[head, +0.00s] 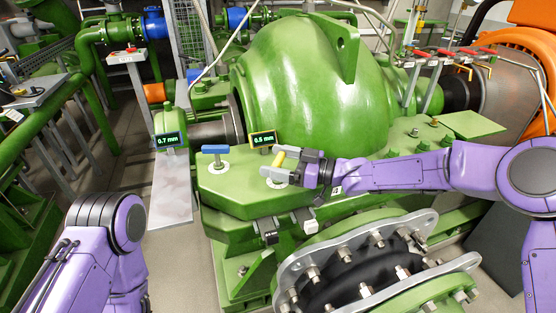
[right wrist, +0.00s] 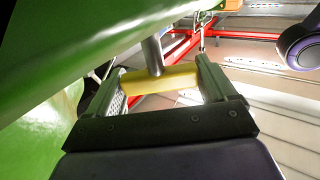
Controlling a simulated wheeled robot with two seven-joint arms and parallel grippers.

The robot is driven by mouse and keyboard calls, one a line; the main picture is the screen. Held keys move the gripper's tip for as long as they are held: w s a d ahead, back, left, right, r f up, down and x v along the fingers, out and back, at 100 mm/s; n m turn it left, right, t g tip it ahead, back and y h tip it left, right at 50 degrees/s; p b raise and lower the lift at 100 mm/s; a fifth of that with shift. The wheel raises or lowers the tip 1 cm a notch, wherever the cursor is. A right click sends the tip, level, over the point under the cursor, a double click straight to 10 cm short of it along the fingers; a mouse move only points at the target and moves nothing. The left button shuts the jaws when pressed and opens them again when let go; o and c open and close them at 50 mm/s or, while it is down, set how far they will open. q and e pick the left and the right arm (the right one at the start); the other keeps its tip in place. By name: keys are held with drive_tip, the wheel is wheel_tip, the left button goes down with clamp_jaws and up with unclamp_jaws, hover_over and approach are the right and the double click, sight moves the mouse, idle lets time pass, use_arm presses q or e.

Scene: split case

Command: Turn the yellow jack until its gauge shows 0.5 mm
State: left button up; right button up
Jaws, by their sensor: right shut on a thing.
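The yellow jack (head: 279,158) stands on the green casing flange, its far end partly hidden by my gripper. Its yellow-framed gauge (head: 263,138) just behind it reads 0.5 mm. My right gripper (head: 286,167) is shut on the yellow jack's handle. In the right wrist view the yellow bar (right wrist: 160,78) sits crosswise between the two fingers, at the ends of the bar, with a grey shaft (right wrist: 152,55) leading away from it. My left arm shows at the lower left of the head view, but its gripper is out of view.
A blue jack (head: 215,150) stands to the left, with a blue-framed gauge (head: 171,140) reading 0.7 mm. The big green casing (head: 310,80) rises behind the jacks. A bolted round flange (head: 370,265) lies in front. Red-handled valves (head: 455,52) stand at the back right.

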drive_tip(key=shift+r, duration=0.2)
drive_tip(key=o, duration=0.9)
drive_tip(key=shift+c, duration=0.2)
drive_tip(key=b+v, duration=0.3)
drive_tip(key=v, duration=0.7)
drive_tip(key=shift+d, duration=0.2)
